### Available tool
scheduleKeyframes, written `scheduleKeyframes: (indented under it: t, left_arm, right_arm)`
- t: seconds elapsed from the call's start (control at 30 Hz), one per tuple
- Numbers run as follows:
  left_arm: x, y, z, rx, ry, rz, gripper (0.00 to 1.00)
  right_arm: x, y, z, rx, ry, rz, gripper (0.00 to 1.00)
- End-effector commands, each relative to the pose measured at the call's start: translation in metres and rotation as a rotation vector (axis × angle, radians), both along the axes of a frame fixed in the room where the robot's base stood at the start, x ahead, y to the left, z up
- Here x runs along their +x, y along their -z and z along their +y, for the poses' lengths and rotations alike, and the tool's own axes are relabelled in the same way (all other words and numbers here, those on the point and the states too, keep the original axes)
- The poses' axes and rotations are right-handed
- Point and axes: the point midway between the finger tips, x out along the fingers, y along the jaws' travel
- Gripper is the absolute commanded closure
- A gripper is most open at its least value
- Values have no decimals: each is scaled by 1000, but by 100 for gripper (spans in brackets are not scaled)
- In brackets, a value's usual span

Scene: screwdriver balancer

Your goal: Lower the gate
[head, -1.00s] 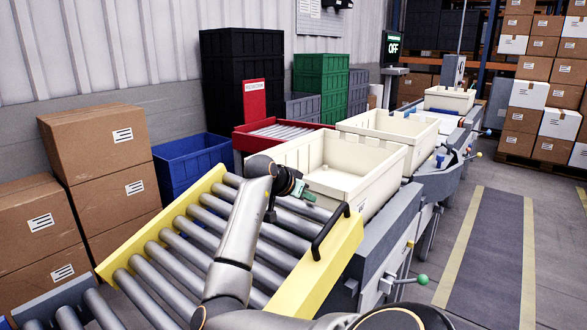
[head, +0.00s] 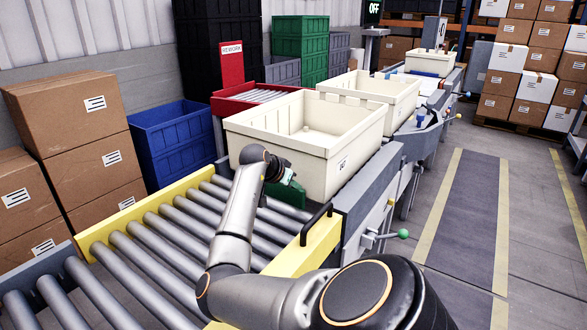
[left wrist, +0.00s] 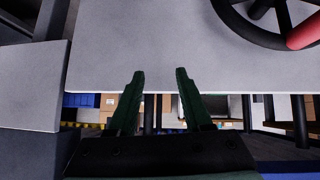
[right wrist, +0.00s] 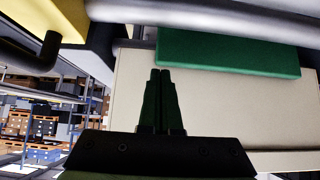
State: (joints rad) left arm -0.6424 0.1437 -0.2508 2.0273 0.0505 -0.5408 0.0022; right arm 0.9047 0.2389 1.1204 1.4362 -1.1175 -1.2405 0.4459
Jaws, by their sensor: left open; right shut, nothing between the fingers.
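The gate is a roller section with yellow side rails (head: 150,205) and a black handle (head: 316,225) on its right rail. It lies about in line with the grey conveyor (head: 365,185) beyond it. My right gripper (head: 292,180) is shut and empty, over the gate's far rollers beside the cream tote (head: 320,160), apart from the handle. In the right wrist view its fingers (right wrist: 161,75) point toward a green bar (right wrist: 230,52) and the tote wall; the handle (right wrist: 35,48) is at the upper left. My left gripper (left wrist: 160,75) is open and empty by a grey panel (left wrist: 150,40).
Cardboard boxes (head: 70,115) and a blue crate (head: 170,140) stand left of the gate. More cream totes (head: 375,95) sit farther along the line. A green-knobbed lever (head: 403,234) sticks out at the right. The floor walkway (head: 460,210) is clear.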

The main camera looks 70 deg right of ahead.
Motion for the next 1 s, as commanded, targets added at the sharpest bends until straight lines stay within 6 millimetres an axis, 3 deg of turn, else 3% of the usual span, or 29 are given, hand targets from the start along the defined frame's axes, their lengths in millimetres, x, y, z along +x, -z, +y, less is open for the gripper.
scheduleKeyframes:
  t: [0.23,0.5,0.57,0.8,1.0]
  left_arm:
    - [0,-10,1,0,-1,-1,50]
    - [5,-41,6,7,-14,-21,50]
    - [5,-31,11,12,-21,-26,50]
    - [-2,-27,15,18,-30,-6,50]
    - [-3,-27,15,16,-33,-4,50]
  right_arm:
    - [-1,-11,-2,-1,-1,0,100]
    - [-7,-49,-11,0,-6,1,100]
    - [-3,-56,-1,-2,-8,-3,100]
    - [4,-100,28,-2,-8,-3,100]
    - [6,-119,40,0,-8,-1,100]
